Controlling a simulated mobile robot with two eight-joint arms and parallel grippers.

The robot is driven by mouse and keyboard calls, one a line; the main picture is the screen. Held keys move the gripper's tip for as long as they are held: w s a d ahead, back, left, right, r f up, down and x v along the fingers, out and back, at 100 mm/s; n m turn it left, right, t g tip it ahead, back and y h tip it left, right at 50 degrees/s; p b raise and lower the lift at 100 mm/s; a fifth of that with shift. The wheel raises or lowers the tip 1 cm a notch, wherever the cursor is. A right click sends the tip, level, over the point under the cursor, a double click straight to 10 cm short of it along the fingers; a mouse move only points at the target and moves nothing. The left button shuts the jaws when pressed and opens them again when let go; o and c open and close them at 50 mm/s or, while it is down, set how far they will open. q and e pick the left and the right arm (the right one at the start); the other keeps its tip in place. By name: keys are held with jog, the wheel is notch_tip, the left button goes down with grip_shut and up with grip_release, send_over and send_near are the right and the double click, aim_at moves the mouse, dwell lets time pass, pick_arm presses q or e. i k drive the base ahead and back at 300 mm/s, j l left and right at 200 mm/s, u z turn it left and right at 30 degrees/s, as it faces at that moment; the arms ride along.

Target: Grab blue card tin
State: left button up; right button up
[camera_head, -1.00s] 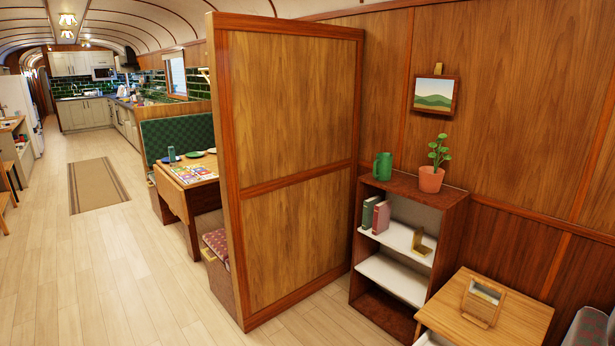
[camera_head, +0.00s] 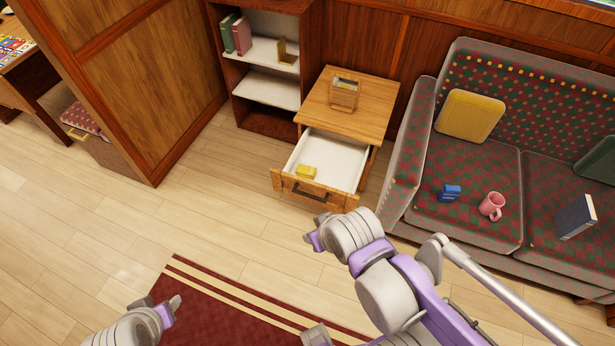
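A small blue box (camera_head: 450,192), which looks like the blue card tin, lies on the left seat cushion of the patterned sofa (camera_head: 470,232), left of a pink mug (camera_head: 492,206). My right gripper (camera_head: 316,232) is in front of the open drawer, well to the left of the blue box and apart from it. My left gripper (camera_head: 170,308) is at the lower left over the red rug, far from the sofa. Both grippers are seen partly and from above, so their finger gaps are unclear. I see nothing held in either.
A wooden side table (camera_head: 372,112) has its drawer (camera_head: 338,160) pulled out, with a yellow box (camera_head: 306,172) inside. A yellow cushion (camera_head: 469,115) and a dark blue book (camera_head: 577,217) are on the sofa. Floor is clear left of the drawer.

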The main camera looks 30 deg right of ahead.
aim_at(448, 193)
jog(key=z, duration=2.4)
jog(key=i+j+z, duration=0.45)
jog(key=i+j, duration=0.65)
jog(key=i, duration=0.1)
